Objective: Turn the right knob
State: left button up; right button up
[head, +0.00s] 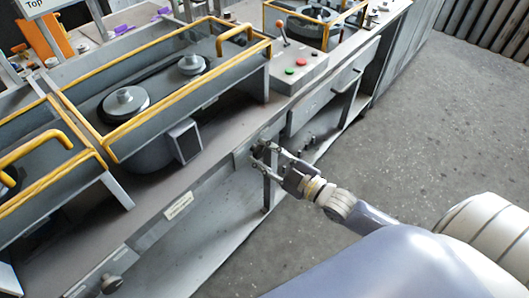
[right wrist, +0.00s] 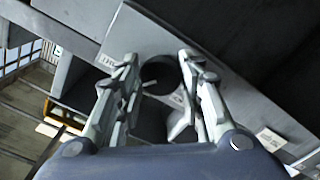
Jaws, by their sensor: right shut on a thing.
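The right knob is a dark round knob on the front edge of the grey bench; it shows in the right wrist view (right wrist: 158,72) between the two fingers. In the head view it is mostly hidden by my right gripper (head: 264,156), which reaches in from the lower right with its fingers around the knob. The right gripper is shut on the knob. The other knob (head: 111,283), on the same front edge, sits at the lower left of the head view with nothing touching it. My left gripper is not in view.
Above the front edge stands a grey housing with yellow rails (head: 160,110) and round metal parts. A control box (head: 299,68) with red and green buttons and a lever is to its right. A drawer handle (head: 347,80) sits further right. The concrete floor (head: 440,110) is clear.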

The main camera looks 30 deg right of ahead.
jog(key=m+p, duration=0.1)
jog(key=m, duration=0.1)
jog(key=shift+r+m+p, duration=0.1)
jog(key=shift+m+p, duration=0.2)
jog(key=m+p, duration=0.1)
jog(key=m, duration=0.1)
jog(key=shift+m, duration=0.3)
jog(key=m+p, duration=0.1)
jog(key=m, duration=0.1)
jog(key=shift+m, duration=0.3)
jog(key=shift+m+p, duration=0.3)
jog(key=shift+m, duration=0.9)
jog(key=o, duration=1.1)
jog(key=shift+c, duration=0.2)
jog(key=v, duration=1.2)
